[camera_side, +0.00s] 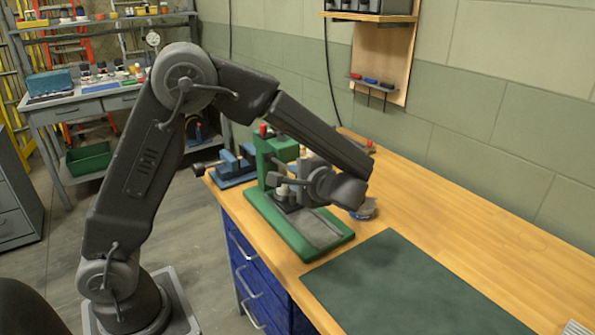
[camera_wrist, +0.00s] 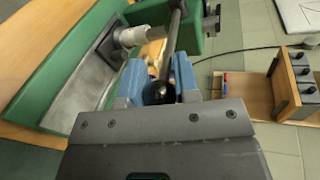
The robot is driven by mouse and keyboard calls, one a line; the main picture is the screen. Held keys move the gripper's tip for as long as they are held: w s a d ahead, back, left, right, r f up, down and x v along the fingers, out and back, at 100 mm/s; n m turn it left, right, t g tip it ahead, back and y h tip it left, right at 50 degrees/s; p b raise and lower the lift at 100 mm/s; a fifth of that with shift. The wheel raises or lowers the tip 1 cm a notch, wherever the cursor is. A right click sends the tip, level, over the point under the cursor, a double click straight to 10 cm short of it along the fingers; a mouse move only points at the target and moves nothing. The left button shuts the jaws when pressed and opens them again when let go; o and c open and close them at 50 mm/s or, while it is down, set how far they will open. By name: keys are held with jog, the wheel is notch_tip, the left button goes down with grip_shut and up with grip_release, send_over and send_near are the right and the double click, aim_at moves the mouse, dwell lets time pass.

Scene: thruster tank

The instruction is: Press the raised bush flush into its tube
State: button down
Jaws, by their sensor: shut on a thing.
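A green press (camera_side: 272,152) stands on the bench with a grey-topped green base. A pale metal cylinder (camera_side: 283,190), which looks like the tube, stands on a dark square block; in the wrist view the cylinder (camera_wrist: 131,36) rises from the dark block (camera_wrist: 107,45). I cannot tell the bush apart from the tube or see how far it stands up. My gripper (camera_wrist: 158,92), with blue fingers, is shut on the black ball knob (camera_wrist: 157,93) of the press lever (camera_wrist: 174,35). In the side view my wrist hides the fingers and knob.
A blue vise-like tool (camera_side: 236,165) sits behind the press. A dark green mat (camera_side: 405,285) lies on the bench in front, and the wood to its right is clear. The wall borders the bench.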

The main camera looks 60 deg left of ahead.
jog(key=shift+f, duration=0.25)
jog(key=c, duration=0.9)
grip_release()
jog(key=shift+r, duration=0.1)
jog(key=shift+o, duration=0.2)
jog(key=v, duration=1.3)
jog(key=shift+d+r, duration=0.2)
jog(key=shift+d, duration=0.15)
jog(key=shift+c, duration=0.3)
